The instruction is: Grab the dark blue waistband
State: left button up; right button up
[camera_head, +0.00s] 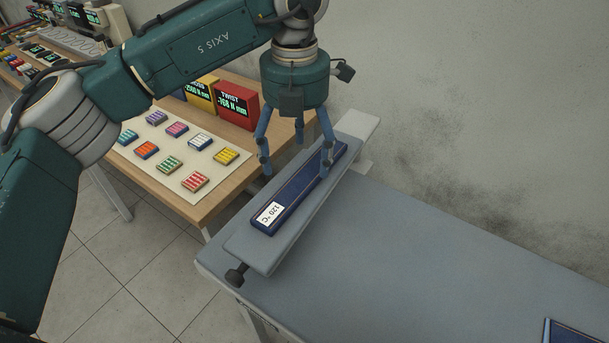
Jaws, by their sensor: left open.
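A long dark blue strip, which looks like the waistband (293,196), lies along a narrow grey board. A white label reading "120 °C" is on its near end. My left gripper (297,165) hangs from above with its blue fingers spread open and nothing between them. One finger overlaps the strip in the picture; I cannot tell whether it touches. Part of the strip's far half is hidden behind that finger. Another dark blue item (572,333) is cut off at the bottom right corner. My right gripper is out of view.
The grey board (262,253) has a dark knob (236,274) at its near end and sits along the grey table (400,260). A wooden table (190,208) at left holds several small coloured blocks and a red display box (236,104). The grey table's middle is clear.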

aim_at(295, 179)
pick_arm(q)
jog(key=shift+w+f, duration=0.1)
jog(key=shift+f, duration=0.2)
jog(key=f, duration=0.1)
jog(key=f+p, duration=0.1)
jog(key=f, duration=0.1)
jog(key=f+p, duration=0.1)
jog(key=f, duration=0.1)
jog(key=shift+a, duration=0.25)
jog(key=shift+f, duration=0.1)
jog(key=shift+c, duration=0.8)
jog(key=c, duration=1.1)
jog(key=shift+c, duration=0.6)
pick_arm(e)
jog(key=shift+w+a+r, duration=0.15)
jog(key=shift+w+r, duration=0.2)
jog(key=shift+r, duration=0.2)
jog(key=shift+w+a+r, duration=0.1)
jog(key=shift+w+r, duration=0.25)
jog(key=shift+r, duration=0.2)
pick_arm(q)
jog(key=shift+r, duration=0.2)
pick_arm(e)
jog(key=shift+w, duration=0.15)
